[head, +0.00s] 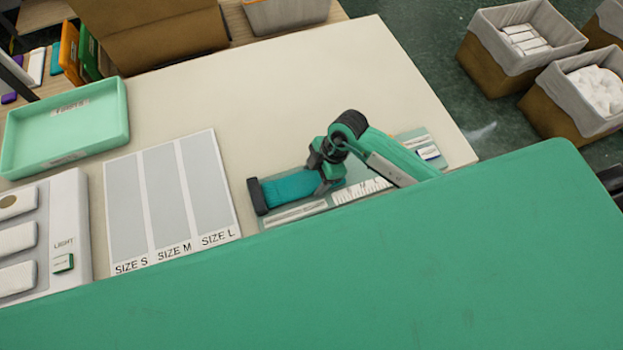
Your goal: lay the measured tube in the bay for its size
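A teal tube (288,188) lies on the measuring board (300,213) right of the bays, with a dark block or band (257,197) at its left end. My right gripper (326,178) is at the tube's right end, its fingers over or around it. Whether they are closed on it I cannot tell. The bays are three grey strips on a white sheet: SIZE S (126,208), SIZE M (166,198) and SIZE L (206,183). All three look empty. My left gripper is not in view.
A mint tray (70,153) stands behind the bays. A pale panel with a LIGHT switch (63,263) is at the left. The table (300,85) is clear behind the board. Lined bins (520,40) stand on the floor at right. My green body hides the near side.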

